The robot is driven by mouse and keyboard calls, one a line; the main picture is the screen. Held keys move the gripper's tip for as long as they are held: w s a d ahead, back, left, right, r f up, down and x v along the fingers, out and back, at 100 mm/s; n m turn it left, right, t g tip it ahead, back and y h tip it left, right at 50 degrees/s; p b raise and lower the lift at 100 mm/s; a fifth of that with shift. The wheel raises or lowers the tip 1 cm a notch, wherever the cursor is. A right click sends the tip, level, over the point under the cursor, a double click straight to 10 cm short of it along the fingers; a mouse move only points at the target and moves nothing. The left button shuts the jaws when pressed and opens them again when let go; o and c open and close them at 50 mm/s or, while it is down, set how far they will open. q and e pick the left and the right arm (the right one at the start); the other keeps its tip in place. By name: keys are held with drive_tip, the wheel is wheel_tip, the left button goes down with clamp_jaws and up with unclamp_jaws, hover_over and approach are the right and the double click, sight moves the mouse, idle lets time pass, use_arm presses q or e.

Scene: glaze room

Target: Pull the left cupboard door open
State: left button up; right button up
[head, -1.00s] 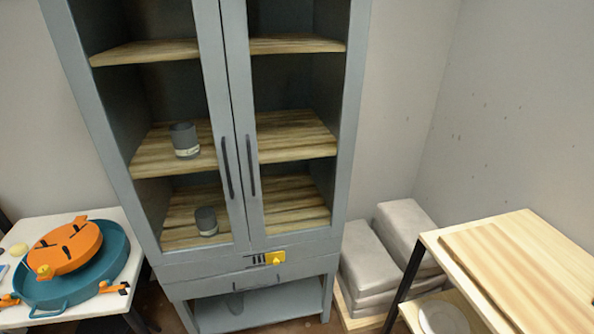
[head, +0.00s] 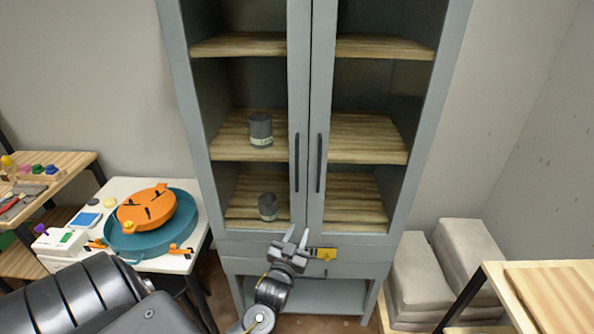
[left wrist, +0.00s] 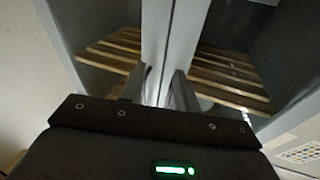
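The tall grey cupboard (head: 180,110) stands upright with both glazed doors closed. The left cupboard door (head: 300,70) has a dark vertical bar handle (head: 297,163) near the middle seam. The right door has a matching handle (head: 319,163) beside it. My left gripper (head: 297,238) is in front of the cupboard's lower part, below the left handle, with its two fingers apart and nothing between them. The left wrist view shows the gripper (left wrist: 157,88) pointing up at the door seam; whether it touches anything is unclear. My right gripper is not in view.
Two grey cups (head: 260,130) (head: 268,207) stand on shelves behind the left door. A yellow latch-like piece (head: 325,254) sits below the doors. A white table (head: 125,190) with a teal pan (head: 150,240) is at left. Grey sacks (head: 418,275) and a wooden table (head: 540,285) are at right.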

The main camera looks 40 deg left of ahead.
sight(297, 170)
use_arm(q)
wheel_tip(297, 170, up, 13)
drive_tip(key=s+a+n+t+y, duration=0.2)
drive_tip(key=y, duration=0.1)
drive_tip(key=p+x, duration=0.4)
drive_tip(key=x, duration=0.6)
drive_tip(key=shift+r, duration=0.2)
drive_tip(key=shift+w+a+r+p, duration=0.1)
drive_tip(key=shift+w+a+p, duration=0.15)
drive_tip(key=shift+w, duration=0.25)
drive_tip(key=shift+d, duration=0.1)
clamp_jaws()
